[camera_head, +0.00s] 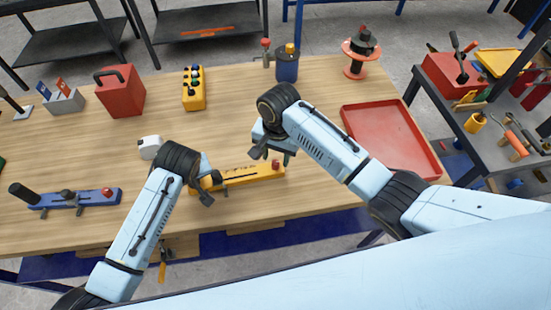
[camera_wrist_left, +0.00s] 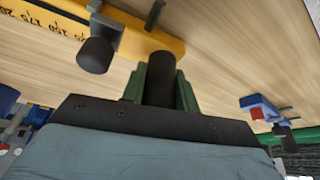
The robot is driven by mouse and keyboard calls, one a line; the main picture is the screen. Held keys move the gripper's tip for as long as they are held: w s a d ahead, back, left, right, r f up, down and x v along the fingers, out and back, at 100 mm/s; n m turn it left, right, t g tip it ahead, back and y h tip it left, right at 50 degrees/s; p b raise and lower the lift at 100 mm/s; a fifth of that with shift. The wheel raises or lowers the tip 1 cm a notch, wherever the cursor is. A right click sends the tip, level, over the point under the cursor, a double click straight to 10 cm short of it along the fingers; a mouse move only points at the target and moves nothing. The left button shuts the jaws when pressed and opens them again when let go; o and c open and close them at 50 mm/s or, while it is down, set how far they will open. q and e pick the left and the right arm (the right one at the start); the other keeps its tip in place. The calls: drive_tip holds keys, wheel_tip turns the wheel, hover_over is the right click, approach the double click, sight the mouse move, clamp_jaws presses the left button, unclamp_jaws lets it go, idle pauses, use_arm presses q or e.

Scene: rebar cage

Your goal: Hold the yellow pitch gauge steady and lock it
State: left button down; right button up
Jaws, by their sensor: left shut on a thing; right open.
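The yellow pitch gauge (camera_head: 250,174) lies on the wooden table near its front edge, with a red knob (camera_head: 276,164) at its right end. In the left wrist view the gauge (camera_wrist_left: 60,22) shows printed marks, a dark slider and a dark round knob (camera_wrist_left: 95,55). My left gripper (camera_head: 207,190) is at the gauge's left end. Its green fingers (camera_wrist_left: 160,82) are shut on the gauge's black handle (camera_wrist_left: 161,72). My right gripper (camera_head: 272,153) is open above the right part of the gauge, close to the red knob; whether it touches cannot be told.
A blue gauge (camera_head: 80,198) lies at the left. A white object (camera_head: 150,147) stands behind my left wrist. A red tray (camera_head: 395,140) is at the right. The table's middle is clear.

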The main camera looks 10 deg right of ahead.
sight(275, 164)
drive_tip(key=shift+f, duration=1.25)
clamp_jaws()
